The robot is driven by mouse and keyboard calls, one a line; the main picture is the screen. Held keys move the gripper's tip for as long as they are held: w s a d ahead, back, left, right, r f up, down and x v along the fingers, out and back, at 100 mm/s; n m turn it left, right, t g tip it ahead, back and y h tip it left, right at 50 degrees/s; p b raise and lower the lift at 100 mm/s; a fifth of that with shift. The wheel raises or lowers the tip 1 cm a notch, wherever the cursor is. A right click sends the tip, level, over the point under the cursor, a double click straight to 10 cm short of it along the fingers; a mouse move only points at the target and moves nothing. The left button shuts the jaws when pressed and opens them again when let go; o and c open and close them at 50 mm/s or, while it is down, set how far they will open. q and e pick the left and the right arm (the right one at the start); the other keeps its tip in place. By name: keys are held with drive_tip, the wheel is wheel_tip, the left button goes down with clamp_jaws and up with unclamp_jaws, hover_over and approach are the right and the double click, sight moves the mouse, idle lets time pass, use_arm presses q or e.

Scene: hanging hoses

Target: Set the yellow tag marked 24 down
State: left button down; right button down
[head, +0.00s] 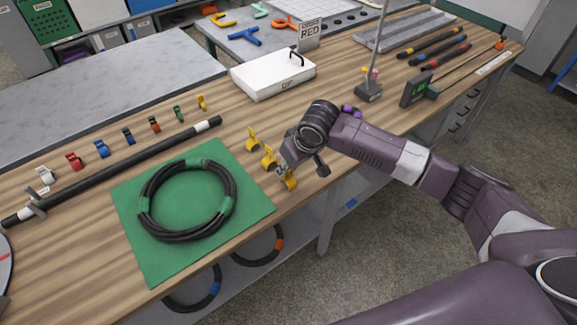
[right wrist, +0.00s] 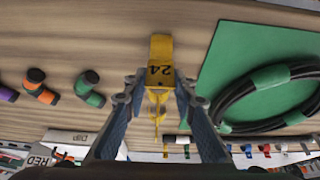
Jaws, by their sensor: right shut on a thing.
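The yellow tag marked 24 (right wrist: 160,62) is between the fingers of my right gripper (right wrist: 158,84) in the right wrist view, its number facing the camera. In the head view my right gripper (head: 284,170) is low over the wooden bench near its front edge, and a yellow tag (head: 290,181) shows at its fingertips. Whether the held tag touches the bench top is unclear. My left gripper is out of view.
A green mat (head: 255,207) with a coiled black hose (head: 146,181) lies left of the gripper. A white box (head: 272,76) stands behind. A black bar (head: 125,165) and several coloured clips lie further left. Bench wood between mat and box is mostly clear.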

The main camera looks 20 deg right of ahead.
drive_tip(key=c, duration=1.6)
unclamp_jaws()
drive_tip(key=shift+f, duration=0.1)
drive_tip(key=shift+r, duration=0.2)
drive_tip(key=v, duration=1.2)
drive_tip(key=shift+b, duration=0.45)
drive_tip(key=shift+w, duration=0.1)
